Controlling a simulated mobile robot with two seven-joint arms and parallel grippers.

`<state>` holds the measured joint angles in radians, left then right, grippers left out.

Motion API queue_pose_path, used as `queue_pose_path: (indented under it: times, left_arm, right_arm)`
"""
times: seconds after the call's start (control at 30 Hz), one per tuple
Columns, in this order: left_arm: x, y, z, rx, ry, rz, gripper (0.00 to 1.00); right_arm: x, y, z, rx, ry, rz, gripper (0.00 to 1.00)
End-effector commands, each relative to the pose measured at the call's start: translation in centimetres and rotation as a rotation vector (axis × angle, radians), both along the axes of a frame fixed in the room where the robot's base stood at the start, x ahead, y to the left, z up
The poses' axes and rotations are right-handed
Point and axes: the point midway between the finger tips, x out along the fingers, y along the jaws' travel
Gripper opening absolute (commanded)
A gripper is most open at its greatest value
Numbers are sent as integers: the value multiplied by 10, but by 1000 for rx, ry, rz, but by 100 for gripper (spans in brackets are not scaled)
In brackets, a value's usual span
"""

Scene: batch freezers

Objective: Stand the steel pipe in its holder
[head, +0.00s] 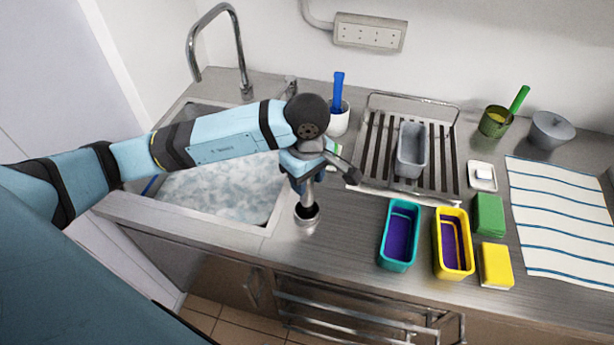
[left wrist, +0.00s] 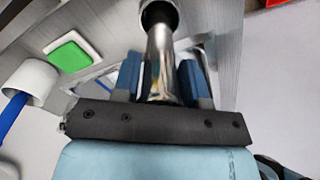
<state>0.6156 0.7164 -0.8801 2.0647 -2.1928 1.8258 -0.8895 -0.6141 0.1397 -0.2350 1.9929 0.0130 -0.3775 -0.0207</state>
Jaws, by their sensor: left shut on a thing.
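The steel pipe (head: 309,194) is a shiny metal cylinder, close to upright. My left gripper (head: 304,178) is shut on its upper part. The holder (head: 306,219) is a short, round steel cup with a dark opening, standing on the counter right of the sink. The pipe's lower end appears to be within the holder's mouth; how deep it sits is hidden. In the left wrist view the pipe (left wrist: 160,50) runs between the blue fingers of my left gripper (left wrist: 161,78) to the dark mouth of the holder (left wrist: 160,14). My right gripper is not in view.
The sink (head: 220,190) with foamy water lies to the left. A dish rack (head: 440,152) with a grey tub stands behind right. A teal tub (head: 385,235), a yellow tub (head: 438,250) and sponges (head: 489,215) are to the right. Bare counter lies between holder and teal tub.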

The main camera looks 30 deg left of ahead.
Motion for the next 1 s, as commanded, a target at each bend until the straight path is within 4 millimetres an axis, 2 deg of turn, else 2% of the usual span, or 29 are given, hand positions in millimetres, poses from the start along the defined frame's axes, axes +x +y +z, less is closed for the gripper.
queue_pose_path:
  times: [0.13, 0.17, 0.2, 0.53, 1.0]
  left_arm:
    - [0, 0, -4, 0, -1, 0, 20]
    - [0, 0, -4, 0, -1, 0, 42]
    - [0, 0, -3, 0, -1, 0, 50]
    - [0, 0, 0, 0, 0, 0, 50]
    - [0, 0, 38, 1, -1, 0, 50]
  right_arm:
    - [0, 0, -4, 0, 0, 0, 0]
    - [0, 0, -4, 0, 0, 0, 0]
    - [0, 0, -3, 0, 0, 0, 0]
    - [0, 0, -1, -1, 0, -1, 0]
    - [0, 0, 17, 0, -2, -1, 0]
